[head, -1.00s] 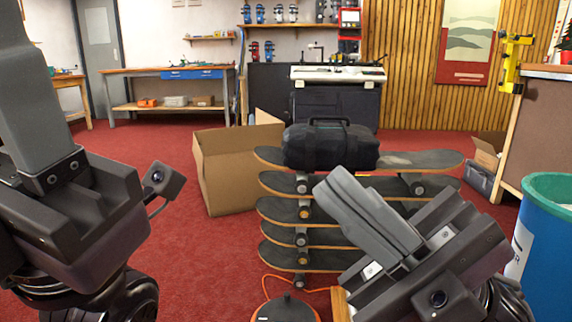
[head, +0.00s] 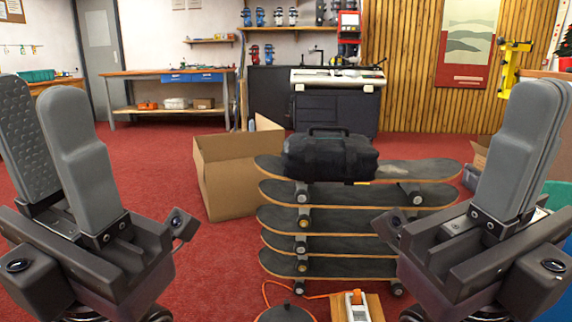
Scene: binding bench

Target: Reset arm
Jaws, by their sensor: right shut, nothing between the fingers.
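My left gripper (head: 40,95) stands upright at the left of the head view. Its two grey fingers are apart with nothing between them. My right gripper (head: 532,95) points up at the right, with its fingers together and empty. Both grippers are in the air, clear of the skateboard stack between them. The right one hides part of the blue-green bin behind it.
A stack of several skateboards (head: 330,219) stands in the middle, with a black bag (head: 330,155) on top. An open cardboard box (head: 225,178) is left of it. A handheld device (head: 357,305) and orange cable lie in front. Red carpet is free at left.

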